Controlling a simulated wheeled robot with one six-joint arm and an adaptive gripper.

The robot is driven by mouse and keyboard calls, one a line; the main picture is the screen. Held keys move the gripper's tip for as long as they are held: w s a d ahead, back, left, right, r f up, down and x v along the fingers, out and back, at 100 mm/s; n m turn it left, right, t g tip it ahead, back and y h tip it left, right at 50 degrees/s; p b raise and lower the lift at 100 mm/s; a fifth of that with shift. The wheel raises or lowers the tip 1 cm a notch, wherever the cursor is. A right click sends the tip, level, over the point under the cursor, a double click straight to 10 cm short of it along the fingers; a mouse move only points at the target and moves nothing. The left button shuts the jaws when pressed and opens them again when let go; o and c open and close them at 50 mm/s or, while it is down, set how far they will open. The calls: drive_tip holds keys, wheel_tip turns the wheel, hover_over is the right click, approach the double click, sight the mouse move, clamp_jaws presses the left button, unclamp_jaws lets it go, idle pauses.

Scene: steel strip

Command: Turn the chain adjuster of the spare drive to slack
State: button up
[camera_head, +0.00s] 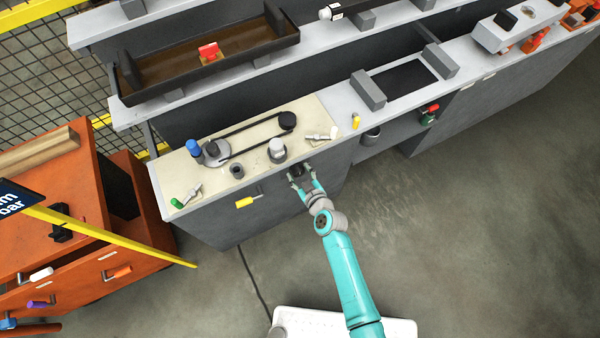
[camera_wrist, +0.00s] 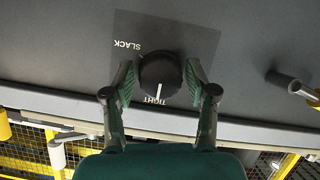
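The chain adjuster is a round black knob (camera_wrist: 160,76) on a dark plate (camera_wrist: 197,45) lettered SLACK and TIGHT. Its white pointer line points at TIGHT. In the head view the knob (camera_head: 296,170) is a small dark shape on the grey cabinet front, below the cream top with a chain drive (camera_head: 248,133). My gripper (camera_wrist: 160,84) has one finger on each side of the knob, with a narrow gap seeming to show at both sides. In the head view my gripper (camera_head: 300,184) is at the cabinet front, partly covering the knob.
A yellow handle (camera_head: 246,202) sticks out of the cabinet front to the left. A grey peg (camera_wrist: 292,86) stands out to the right in the wrist view. An orange cabinet (camera_head: 90,235) and a yellow barrier bar (camera_head: 110,238) are at the left. Floor to the right is clear.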

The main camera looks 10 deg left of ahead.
drive_tip(key=c, duration=0.7)
drive_tip(key=shift+o, duration=0.2)
drive_tip(key=m+g+y, duration=0.1)
drive_tip(key=m+y, duration=0.1)
drive_tip(key=m, duration=0.2)
drive_tip(key=shift+d+y, duration=0.1)
drive_tip(key=shift+y, duration=0.2)
drive_tip(key=m+g+y, duration=0.1)
drive_tip(key=m+y, duration=0.1)
drive_tip(key=m, duration=0.1)
drive_tip(key=shift+f+m, duration=0.1)
drive_tip(key=shift+m, duration=0.3)
drive_tip(key=m+y, duration=0.1)
drive_tip(key=m, duration=0.1)
drive_tip(key=m+y, duration=0.1)
drive_tip(key=m, duration=0.2)
drive_tip(key=shift+f+y, duration=0.1)
drive_tip(key=shift+y, duration=0.2)
drive_tip(key=m+y, duration=0.1)
drive_tip(key=m, duration=0.2)
drive_tip(key=m+t, duration=0.1)
drive_tip(key=m, duration=0.2)
drive_tip(key=shift+t+y, duration=0.3)
drive_tip(key=shift+y, duration=0.1)
drive_tip(key=shift+m, duration=0.3)
